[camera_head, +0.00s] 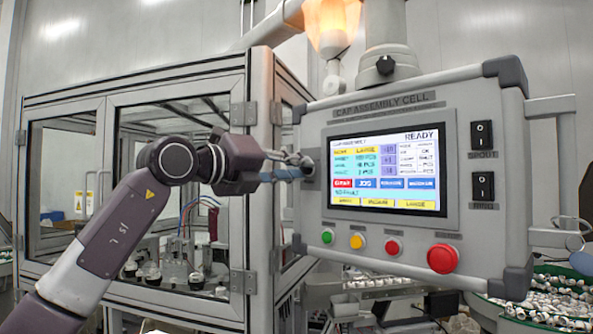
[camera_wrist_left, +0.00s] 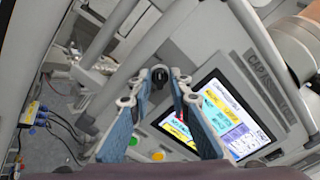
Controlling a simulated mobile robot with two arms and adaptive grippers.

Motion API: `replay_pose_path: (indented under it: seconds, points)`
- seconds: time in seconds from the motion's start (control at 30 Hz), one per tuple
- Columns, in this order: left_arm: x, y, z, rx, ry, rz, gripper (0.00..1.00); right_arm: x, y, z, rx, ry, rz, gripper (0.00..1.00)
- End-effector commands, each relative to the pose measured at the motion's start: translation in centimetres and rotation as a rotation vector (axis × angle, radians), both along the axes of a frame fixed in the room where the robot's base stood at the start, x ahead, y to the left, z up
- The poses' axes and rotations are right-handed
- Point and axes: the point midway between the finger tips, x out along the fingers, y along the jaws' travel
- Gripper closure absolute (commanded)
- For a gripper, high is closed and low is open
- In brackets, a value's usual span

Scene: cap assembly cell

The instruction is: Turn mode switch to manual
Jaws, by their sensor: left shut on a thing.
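The control panel (camera_head: 456,120) has a lit screen (camera_head: 385,172) that reads READY. The mode switch, a dark knob (camera_wrist_left: 158,74) on the panel's left edge, shows between the fingertips in the left wrist view. In the head view it is mostly hidden behind the fingers, and its pointer direction cannot be made out. My left gripper (camera_head: 297,167) reaches it from the left, with its blue-padded fingers (camera_wrist_left: 157,88) shut on the switch. My right gripper is not in view.
Green, yellow and red buttons (camera_head: 357,241) and a larger red button (camera_head: 442,258) line the panel's bottom. Two black rocker switches (camera_head: 482,135) are at its right. A glass-walled machine enclosure (camera_head: 250,90) stands behind my left arm. A bin of caps (camera_head: 560,298) is lower right.

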Motion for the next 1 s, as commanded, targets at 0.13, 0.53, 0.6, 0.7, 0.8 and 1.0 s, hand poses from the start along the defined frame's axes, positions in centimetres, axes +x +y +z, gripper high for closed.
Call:
replay_pose_path:
  seconds: [0.13,0.53,0.6,0.7,0.8,1.0]
  points:
    - [0.0,0.2,0.3,-0.005,-0.005,0.002,1.00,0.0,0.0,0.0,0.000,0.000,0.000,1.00]
    - [0.0,0.1,0.2,-0.002,-0.003,0.001,0.65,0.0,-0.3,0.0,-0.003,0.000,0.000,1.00]
    - [0.0,0.1,0.1,-0.001,-0.003,0.001,0.65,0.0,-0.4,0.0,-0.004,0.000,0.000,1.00]
    - [-0.1,0.2,0.1,-0.001,-0.002,0.001,0.65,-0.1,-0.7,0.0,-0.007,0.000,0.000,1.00]
    - [-0.5,0.7,0.1,-0.001,-0.003,0.001,0.65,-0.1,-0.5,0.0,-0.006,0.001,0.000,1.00]
    - [-2.6,2.9,0.1,0.000,-0.006,0.004,0.65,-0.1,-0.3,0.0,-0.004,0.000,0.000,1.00]
